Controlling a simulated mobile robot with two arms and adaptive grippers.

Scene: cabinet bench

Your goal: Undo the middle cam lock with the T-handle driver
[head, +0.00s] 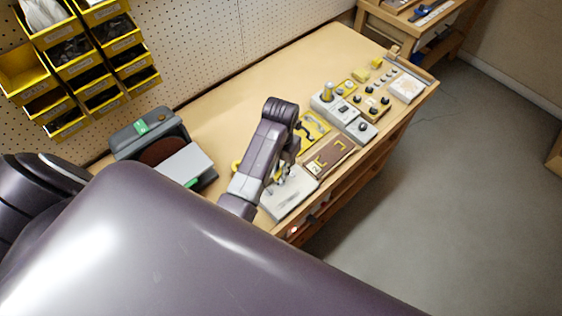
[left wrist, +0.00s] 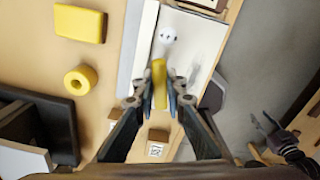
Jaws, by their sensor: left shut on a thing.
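My left gripper (head: 280,176) is over the pale panel (head: 286,199) on the bench. In the left wrist view its two fingers (left wrist: 159,98) are shut on a yellow bar (left wrist: 159,72), which looks like the handle of the T-handle driver. The driver's shaft and tip are hidden below it. A round white disc with dark marks (left wrist: 168,35), which looks like a cam lock, shows just beyond the handle. I cannot tell which lock it is. A dark gripper, apparently my right one (left wrist: 268,130), shows at the right edge; its opening is unclear.
A yellow block (left wrist: 80,23) and a yellow ring (left wrist: 80,81) lie left of the panel. A brown board (head: 329,158) and grey switch boxes (head: 345,114) stand farther along the bench. A grey machine (head: 148,135) stands at the left. The bench's back middle is clear.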

